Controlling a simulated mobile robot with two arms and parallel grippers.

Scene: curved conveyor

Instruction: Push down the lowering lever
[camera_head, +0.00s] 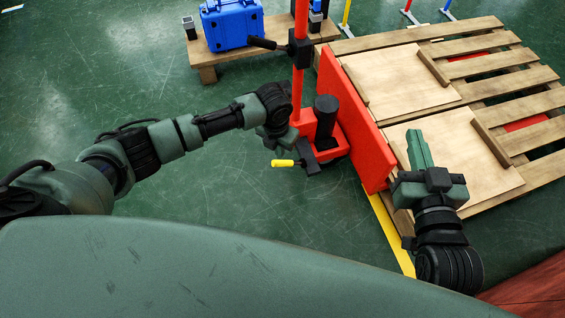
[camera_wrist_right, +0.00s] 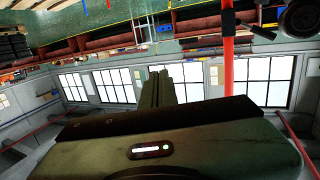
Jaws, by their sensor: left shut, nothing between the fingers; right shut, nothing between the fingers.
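A short lever with a yellow tip (camera_head: 283,163) sticks out to the left from the black bracket of a red lifting truck (camera_head: 363,130). My left gripper (camera_head: 277,140) is shut and empty, just above the yellow tip and beside the truck's red base. Its fingertips are hard to make out, and I cannot tell whether it touches the lever. My right gripper (camera_head: 420,150) is shut and empty over the pallet's wooden board, right of the red plate. Its closed fingers also show in the right wrist view (camera_wrist_right: 163,88).
A red post (camera_head: 299,80) with a black side handle (camera_head: 262,43) rises beside a black cylinder (camera_head: 326,118). A wooden pallet (camera_head: 485,65) with boards fills the right. A blue case (camera_head: 232,24) sits on a low wooden stand behind. Green floor at left is clear.

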